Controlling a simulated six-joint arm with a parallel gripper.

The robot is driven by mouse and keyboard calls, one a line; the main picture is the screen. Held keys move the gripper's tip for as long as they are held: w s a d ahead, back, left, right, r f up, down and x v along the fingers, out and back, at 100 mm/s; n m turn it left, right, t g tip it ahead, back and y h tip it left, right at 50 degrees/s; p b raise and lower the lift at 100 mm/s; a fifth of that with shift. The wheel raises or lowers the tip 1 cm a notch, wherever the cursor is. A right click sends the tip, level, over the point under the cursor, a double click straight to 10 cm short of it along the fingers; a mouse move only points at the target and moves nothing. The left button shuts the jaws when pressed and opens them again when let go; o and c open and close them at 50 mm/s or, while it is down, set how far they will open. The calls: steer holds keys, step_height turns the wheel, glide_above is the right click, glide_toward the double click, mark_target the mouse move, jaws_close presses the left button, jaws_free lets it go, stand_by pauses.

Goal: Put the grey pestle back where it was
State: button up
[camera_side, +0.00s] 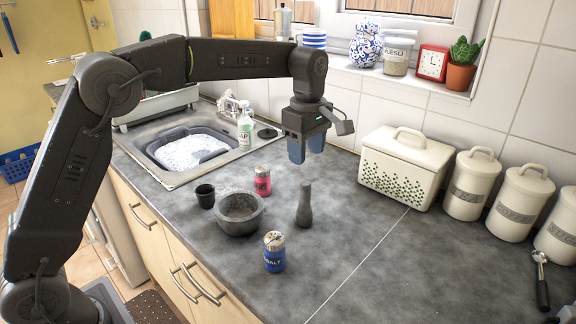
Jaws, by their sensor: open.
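The grey pestle (304,206) stands upright on the worktop, its narrow end up. It is just right of the grey stone mortar (239,213) and apart from it. My gripper (307,148) points down above and behind the pestle in the picture, with its blue fingers open and a clear gap below them. Nothing shows between the fingers. The mortar's bowl looks empty from here.
A red shaker (263,181), a black cup (205,196) and a blue salt shaker (274,252) stand close around the mortar. A cream bread bin (401,170) and canisters (472,184) line the wall. The soapy sink (190,148) is at left. The right-hand worktop is mostly free.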

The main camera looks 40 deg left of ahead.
steer(key=s+a+r+m+t, duration=0.1)
steer(key=s+a+r+m, duration=0.2)
steer(key=s, duration=0.4)
steer(key=s+r+m+t, duration=0.2)
steer(key=s+r+m, duration=0.25)
steer(key=s, duration=0.25)
steer(key=s+a+f+m+t, duration=0.1)
steer(key=s+f+m, duration=0.2)
steer(key=s+m, duration=0.2)
steer(key=s+a+f+m+t, duration=0.1)
steer(key=s+f+m, duration=0.3)
steer(key=s, duration=0.7)
steer(key=shift+m+t, duration=0.3)
steer(key=shift+m, duration=0.45)
